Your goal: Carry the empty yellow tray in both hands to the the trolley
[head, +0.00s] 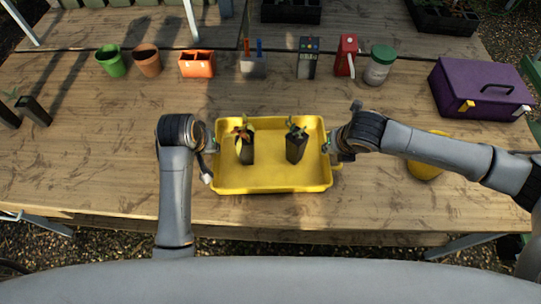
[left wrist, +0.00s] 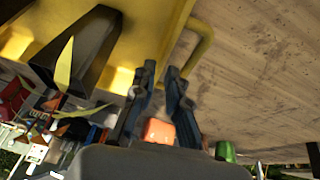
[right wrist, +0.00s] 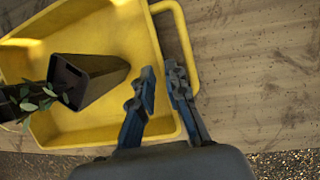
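The yellow tray (head: 270,188) lies on the wooden table in front of me. It is not empty: two dark pots with plants stand in it, a left potted plant (head: 246,150) and a right potted plant (head: 296,148). My left gripper (head: 211,146) is at the tray's left end, by its handle (left wrist: 204,36). My right gripper (head: 334,145) is at the right end, by the other handle (right wrist: 184,40). In both wrist views the fingers are a little apart, with a gap between their tips. I see neither handle clamped between them.
A green pot (head: 111,62), a terracotta pot (head: 147,60), an orange container (head: 196,64) and a white jar (head: 379,68) stand behind the tray. A purple toolbox (head: 481,90) is at the right. A yellow round object (head: 426,170) is partly under my right arm. No trolley is identifiable.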

